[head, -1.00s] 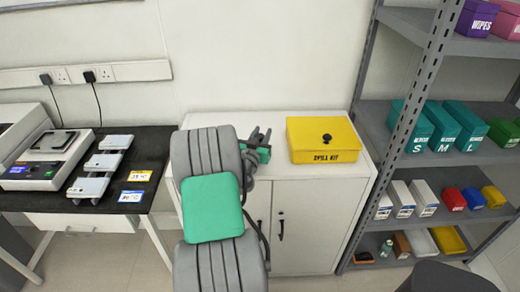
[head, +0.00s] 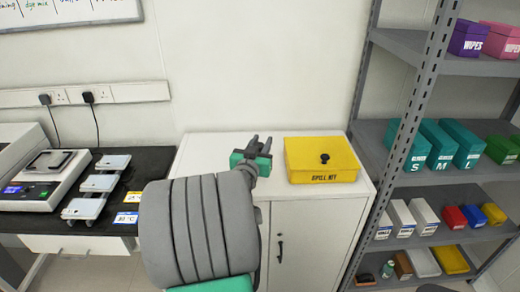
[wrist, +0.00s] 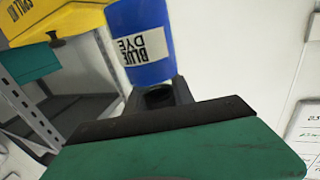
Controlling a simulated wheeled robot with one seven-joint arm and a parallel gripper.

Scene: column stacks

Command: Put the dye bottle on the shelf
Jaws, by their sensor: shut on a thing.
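The dye bottle (wrist: 142,45) is blue with a white label reading BLUE DYE. In the wrist view it sits between the fingers of my gripper (wrist: 160,95), which is shut on it. Its far end is cut off by the frame's top edge. In the head view my gripper (head: 257,146) is over the white cabinet's top, left of the yellow spill kit; the bottle cannot be made out there. The grey metal shelf unit (head: 408,125) stands at the right, apart from my gripper. Its lower boards also show at the left of the wrist view (wrist: 85,115).
The yellow spill kit (head: 320,160) sits on the white cabinet (head: 310,215), between my gripper and the shelf. Teal boxes (head: 435,145), white boxes (head: 405,218) and coloured bins (head: 470,215) fill parts of the shelves. A black bench (head: 110,215) with instruments is at the left.

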